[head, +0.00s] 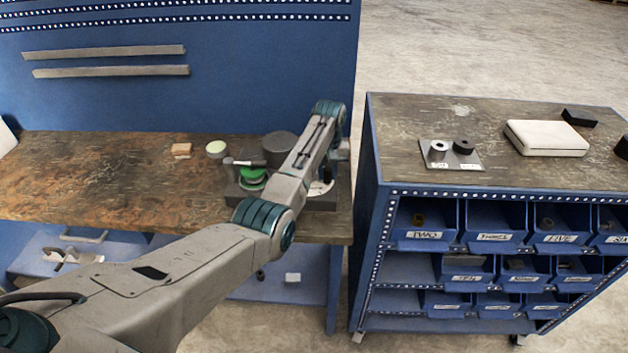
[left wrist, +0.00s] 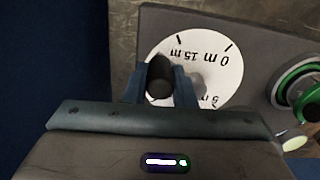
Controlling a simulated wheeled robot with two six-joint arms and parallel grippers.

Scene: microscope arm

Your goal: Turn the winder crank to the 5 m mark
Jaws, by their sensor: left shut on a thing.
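The winder's grey base (head: 330,200) stands at the right end of the bench, partly hidden by my left arm. Its white dial (left wrist: 222,75) shows upside-down in the left wrist view, with 0 m and 15 m marks at the top and a partly covered 5 m label (left wrist: 209,100) low down. The dark crank knob (left wrist: 158,88) is at the dial's left edge, beside the 15 m label and away from the 5 m label. My left gripper (left wrist: 162,78) is shut on the knob, a blue finger on each side. My right gripper is not in view.
A green spool (head: 252,178) sits on the base left of my arm, and a dark grey cylinder (head: 281,147) stands behind. A blue cart (head: 400,140) with labelled bins stands to the right. The bench's left part is mostly clear.

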